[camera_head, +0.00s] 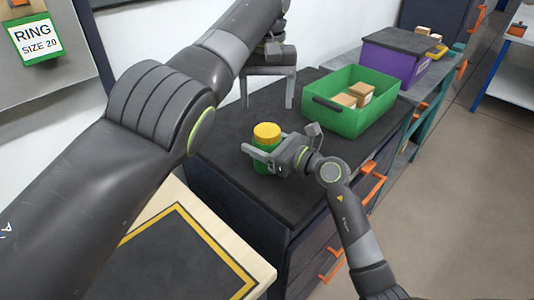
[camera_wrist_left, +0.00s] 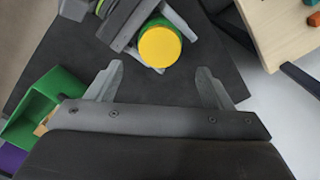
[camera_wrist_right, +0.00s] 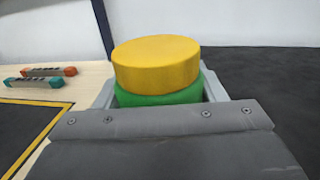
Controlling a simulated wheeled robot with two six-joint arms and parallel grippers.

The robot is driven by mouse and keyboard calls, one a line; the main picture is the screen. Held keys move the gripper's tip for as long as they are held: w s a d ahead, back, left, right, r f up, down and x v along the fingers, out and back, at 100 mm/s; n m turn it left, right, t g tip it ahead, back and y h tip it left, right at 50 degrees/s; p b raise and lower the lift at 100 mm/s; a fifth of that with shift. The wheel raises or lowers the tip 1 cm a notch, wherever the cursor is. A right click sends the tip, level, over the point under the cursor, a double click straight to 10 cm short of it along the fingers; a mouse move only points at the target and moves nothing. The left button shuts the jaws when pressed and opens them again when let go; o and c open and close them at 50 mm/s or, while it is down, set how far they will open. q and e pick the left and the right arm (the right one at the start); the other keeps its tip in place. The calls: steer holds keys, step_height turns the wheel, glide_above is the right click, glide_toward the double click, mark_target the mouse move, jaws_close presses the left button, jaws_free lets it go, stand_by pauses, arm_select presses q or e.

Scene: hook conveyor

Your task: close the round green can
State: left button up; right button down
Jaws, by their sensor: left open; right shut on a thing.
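The round green can (camera_head: 262,166) stands upright on the dark cabinet top in the head view. A yellow lid (camera_head: 267,131) sits on top of it; the lid also shows in the left wrist view (camera_wrist_left: 160,48) and the right wrist view (camera_wrist_right: 156,63). I cannot tell whether the lid is pressed fully down. My right gripper (camera_head: 266,158) is shut around the green body (camera_wrist_right: 160,97), below the lid. My left gripper (camera_head: 268,103) is open and empty, pointing down, above and behind the can. Its fingers (camera_wrist_left: 163,80) are apart from the lid.
A green bin (camera_head: 350,118) with cardboard boxes stands at the back right of the cabinet top (camera_head: 225,139). A purple crate (camera_head: 392,62) is beyond it. A wooden table (camera_head: 170,205) with a yellow-bordered dark mat is at the front left. A wall sign (camera_head: 34,40) hangs at left.

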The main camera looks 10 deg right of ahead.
mark_target(267, 130)
arm_select(q)
steer(key=shift+f, duration=3.9)
steer(key=c, duration=0.9)
steer(key=o, duration=1)
steer(key=shift+r, duration=0.1)
steer(key=shift+r, duration=2.2)
steer(key=shift+c, duration=0.5)
